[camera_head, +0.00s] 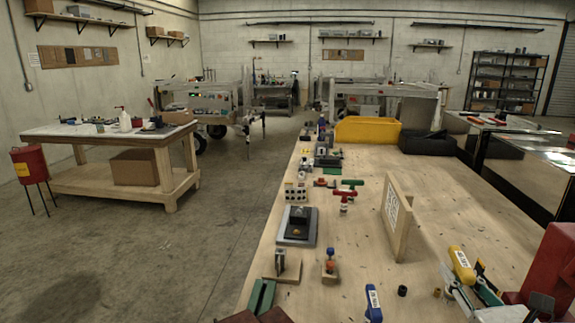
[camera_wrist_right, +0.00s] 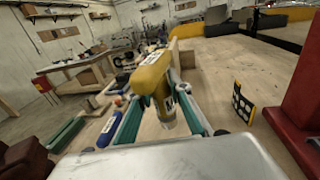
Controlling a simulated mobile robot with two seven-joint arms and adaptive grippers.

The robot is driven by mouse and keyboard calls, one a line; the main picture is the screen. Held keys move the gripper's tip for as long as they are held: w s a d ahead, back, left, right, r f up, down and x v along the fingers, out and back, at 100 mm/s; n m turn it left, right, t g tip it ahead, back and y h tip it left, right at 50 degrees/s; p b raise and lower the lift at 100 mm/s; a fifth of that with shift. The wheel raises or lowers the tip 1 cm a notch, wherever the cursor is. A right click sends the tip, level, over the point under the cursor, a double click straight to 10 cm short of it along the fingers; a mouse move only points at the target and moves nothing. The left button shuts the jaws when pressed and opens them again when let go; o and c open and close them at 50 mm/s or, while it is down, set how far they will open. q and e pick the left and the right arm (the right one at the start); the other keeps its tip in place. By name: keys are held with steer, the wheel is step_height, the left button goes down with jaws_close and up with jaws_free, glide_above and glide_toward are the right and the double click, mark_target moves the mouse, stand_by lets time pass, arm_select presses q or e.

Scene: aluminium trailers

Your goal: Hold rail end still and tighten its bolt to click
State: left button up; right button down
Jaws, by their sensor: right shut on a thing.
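My right gripper (camera_head: 472,282) is shut on a yellow tool (camera_head: 462,264) with a white label, above the near right of the wooden bench. In the right wrist view its teal fingers (camera_wrist_right: 165,115) stand either side of the tool (camera_wrist_right: 152,76), whose narrower end points down. My left gripper is in neither view. I cannot make out a rail end or its bolt near the tool.
On the wooden bench (camera_head: 340,240) lie a blue labelled tool (camera_head: 372,304) and a small black cup (camera_head: 402,290). An upright wooden board (camera_head: 396,215) stands mid-bench. A red block (camera_head: 548,262) is at the right. Yellow (camera_head: 367,131) and black bins stand behind.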

steer(key=s+a+f, duration=0.4)
steer(key=a+f, duration=0.4)
steer(key=a, duration=0.5)
steer(key=shift+s+a, duration=0.15)
steer(key=shift+a, duration=0.05)
steer(key=shift+d+f, duration=0.1)
